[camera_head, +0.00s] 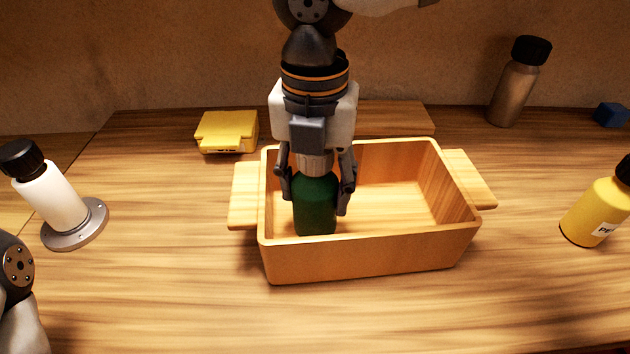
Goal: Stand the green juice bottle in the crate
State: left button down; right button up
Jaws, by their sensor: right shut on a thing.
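The green juice bottle (315,208) is upright inside the left part of the wooden crate (372,258). My right gripper (316,190) points down from above and is shut on the upper part of the bottle, with one finger on each side.
A white bottle with a black cap (50,196) stands on a grey round base (75,228) at left. A yellow block (227,131) lies behind the crate. A grey-brown bottle (514,92), a blue block (611,115) and a yellow bottle (597,211) are at right. The front table is clear.

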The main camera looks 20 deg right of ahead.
jog(key=o, duration=1.6)
notch_tip(320, 180, up, 12)
jog(key=shift+r+p, duration=0.15)
jog(key=shift+p, duration=0.85)
pick_arm(q)
jog(key=shift+w+r+t, duration=0.4)
jog(key=shift+w+r, duration=0.7)
jog(key=shift+r, duration=0.1)
